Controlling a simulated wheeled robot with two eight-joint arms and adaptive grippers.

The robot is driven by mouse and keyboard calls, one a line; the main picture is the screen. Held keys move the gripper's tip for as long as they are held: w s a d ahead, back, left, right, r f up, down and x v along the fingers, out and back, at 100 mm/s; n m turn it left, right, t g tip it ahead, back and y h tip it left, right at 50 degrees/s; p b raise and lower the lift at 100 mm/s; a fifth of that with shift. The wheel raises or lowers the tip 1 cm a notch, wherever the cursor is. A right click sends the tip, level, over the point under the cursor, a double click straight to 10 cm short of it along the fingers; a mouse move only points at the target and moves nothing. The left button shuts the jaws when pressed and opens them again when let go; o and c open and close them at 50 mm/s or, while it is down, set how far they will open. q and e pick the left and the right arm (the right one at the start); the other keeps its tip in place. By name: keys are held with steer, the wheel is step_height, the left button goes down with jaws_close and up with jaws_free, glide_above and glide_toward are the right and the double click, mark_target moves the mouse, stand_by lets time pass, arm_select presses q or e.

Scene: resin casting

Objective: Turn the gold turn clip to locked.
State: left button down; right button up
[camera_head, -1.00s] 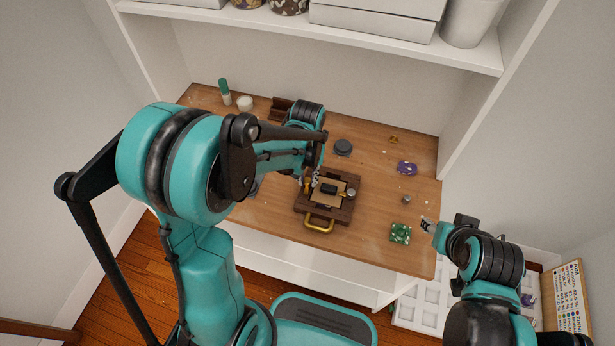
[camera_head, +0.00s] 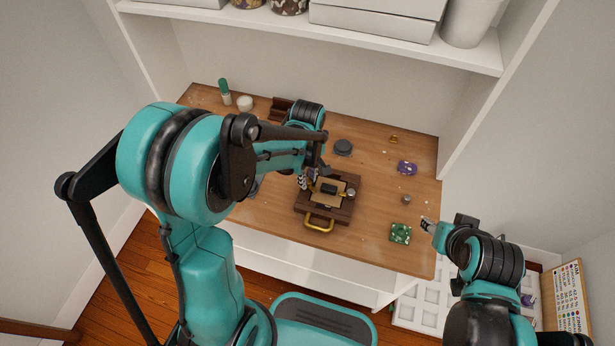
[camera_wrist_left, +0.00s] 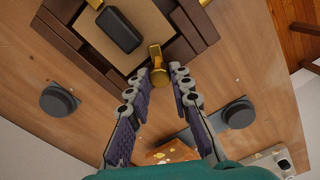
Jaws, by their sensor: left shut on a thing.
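A dark wooden frame (camera_head: 341,214) with a gold handle (camera_head: 319,225) lies on the workbench, with a tan panel and a black block (camera_head: 329,188) in its middle. In the left wrist view the frame (camera_wrist_left: 70,35) is at the top, with the gold turn clip (camera_wrist_left: 158,62) at its edge. My left gripper (camera_wrist_left: 159,82) has its fingertips on both sides of the clip and is shut on it. In the head view this gripper (camera_head: 306,178) is at the frame's left edge and hides the clip. My right gripper (camera_head: 427,224) hovers near the bench's right edge, too small to read.
A green piece (camera_head: 401,233), a purple piece (camera_head: 407,168) and a small grey knob (camera_head: 406,199) lie to the right of the frame. A dark disc (camera_head: 343,147) lies behind it. A white jar (camera_head: 245,103) and a green-topped bottle (camera_head: 224,92) stand at the back left.

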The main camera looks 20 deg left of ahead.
mark_target(308, 180)
arm_select(q)
steer(key=n, duration=0.5)
steer(key=shift+n, duration=0.3)
stand_by(0.4)
steer(key=c, duration=1.3)
jaws_free()
steer(key=shift+c, duration=0.2)
step_height(308, 180, up, 12)
steer(key=shift+s, duration=0.1)
